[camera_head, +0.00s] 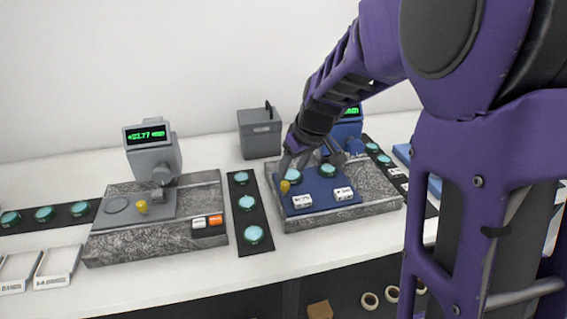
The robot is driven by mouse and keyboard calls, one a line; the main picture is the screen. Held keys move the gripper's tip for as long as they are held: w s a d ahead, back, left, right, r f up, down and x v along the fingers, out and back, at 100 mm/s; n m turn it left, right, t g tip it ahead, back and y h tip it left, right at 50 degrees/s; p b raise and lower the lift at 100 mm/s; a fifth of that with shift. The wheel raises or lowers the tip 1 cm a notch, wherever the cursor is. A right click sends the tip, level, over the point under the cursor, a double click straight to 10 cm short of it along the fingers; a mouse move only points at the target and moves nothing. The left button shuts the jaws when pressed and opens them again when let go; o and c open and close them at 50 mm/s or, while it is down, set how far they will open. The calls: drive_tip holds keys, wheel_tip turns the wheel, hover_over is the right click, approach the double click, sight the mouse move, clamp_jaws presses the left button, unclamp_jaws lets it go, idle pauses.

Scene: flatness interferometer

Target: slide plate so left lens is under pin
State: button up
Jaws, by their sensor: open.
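The blue plate (316,206) lies on the speckled stone base (375,202) of the right-hand instrument. Two teal lenses sit on it: the left lens (293,175) and the right lens (327,170). A yellow knob (285,187) stands at the plate's left edge, just below the left lens. My gripper (308,164) is open above the back of the plate, with its fingers spread around the area of the lenses; it appears empty. The blue gauge head (347,132) stands behind, partly covered by my arm. I cannot make out its pin clearly.
A second, grey instrument (152,155) with a yellow knob (142,207) stands to the left. Between them lies a black strip (241,217) with several teal lenses. A grey box (259,133) stands behind. White labelled blocks (302,201) sit on the blue plate's front.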

sight(285, 183)
drive_tip(key=x, duration=0.5)
drive_tip(key=shift+w+f, duration=0.1)
drive_tip(key=shift+f, duration=0.25)
clamp_jaws()
idle(1.1)
